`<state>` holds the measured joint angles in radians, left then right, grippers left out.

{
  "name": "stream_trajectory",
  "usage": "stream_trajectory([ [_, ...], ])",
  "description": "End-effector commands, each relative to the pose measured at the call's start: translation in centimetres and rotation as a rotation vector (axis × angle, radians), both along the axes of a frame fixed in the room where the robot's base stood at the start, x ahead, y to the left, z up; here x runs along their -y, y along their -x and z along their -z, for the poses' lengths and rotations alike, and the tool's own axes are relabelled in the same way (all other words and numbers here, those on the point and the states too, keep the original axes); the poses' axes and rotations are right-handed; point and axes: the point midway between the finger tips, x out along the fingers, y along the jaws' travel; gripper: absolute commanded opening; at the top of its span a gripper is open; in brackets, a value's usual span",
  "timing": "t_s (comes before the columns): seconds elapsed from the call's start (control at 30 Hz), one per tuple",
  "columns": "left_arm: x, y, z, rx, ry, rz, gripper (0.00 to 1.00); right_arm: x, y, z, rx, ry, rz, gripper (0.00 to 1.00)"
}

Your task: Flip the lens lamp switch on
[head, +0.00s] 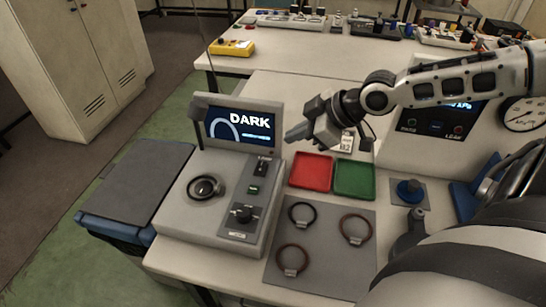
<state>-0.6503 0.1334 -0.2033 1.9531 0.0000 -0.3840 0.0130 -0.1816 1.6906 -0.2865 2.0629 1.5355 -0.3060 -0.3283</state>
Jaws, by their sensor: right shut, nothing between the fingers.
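A grey instrument box (182,228) stands at the left of the table, with a raised screen (241,124) at its back that reads DARK. On its top is a small black switch (260,169) under a label too small to read surely; this looks like the lamp switch. Its exact position cannot be told. A green-lit button (253,189) and a black knob (242,213) sit below it, and a round lens seat (204,188) lies to the left. My right gripper (290,135) is shut and empty, above and right of the switch, apart from it. My left gripper is not in view.
A red tray (311,171) and a green tray (354,178) lie right of the box. Several rings, one a dark ring (302,214), lie on a grey mat (325,273). A blue knob (410,190) and a leak tester (436,130) stand at the right.

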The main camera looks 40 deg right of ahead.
Motion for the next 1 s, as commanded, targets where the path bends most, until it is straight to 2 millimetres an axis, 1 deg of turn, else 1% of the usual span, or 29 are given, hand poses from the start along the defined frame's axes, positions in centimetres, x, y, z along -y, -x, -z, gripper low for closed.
stream_trajectory([
  [0.03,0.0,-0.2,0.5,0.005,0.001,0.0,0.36,-0.2,-0.3,0.6,0.003,-0.006,0.0,0.0],
  [0.3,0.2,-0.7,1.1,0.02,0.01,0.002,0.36,-1.1,-1.7,2.1,0.005,-0.008,0.001,0.0],
  [0.37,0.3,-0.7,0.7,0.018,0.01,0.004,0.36,-1.2,-2.1,2.2,0.006,-0.008,0.004,0.0],
  [0.47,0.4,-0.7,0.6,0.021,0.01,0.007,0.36,-1.7,-2.9,3.0,0.007,-0.009,0.003,0.0],
  [0.67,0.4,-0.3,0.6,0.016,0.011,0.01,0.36,-3.0,-4.7,5.1,0.002,-0.007,0.0,0.0],
  [0.7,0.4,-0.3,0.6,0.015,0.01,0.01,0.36,-2.8,-4.7,6.0,-0.003,-0.003,0.002,0.0],
  [0.8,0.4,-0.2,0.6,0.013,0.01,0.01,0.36,-2.6,-4.8,7.5,-0.003,-0.001,0.0,0.0],
  [0.9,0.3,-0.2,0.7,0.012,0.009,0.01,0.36,-2.4,-4.9,8.5,-0.002,0.0,0.0,0.0],
  [1.0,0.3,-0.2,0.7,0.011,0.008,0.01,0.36,-2.4,-4.9,9.0,-0.001,0.001,0.0,0.0],
])
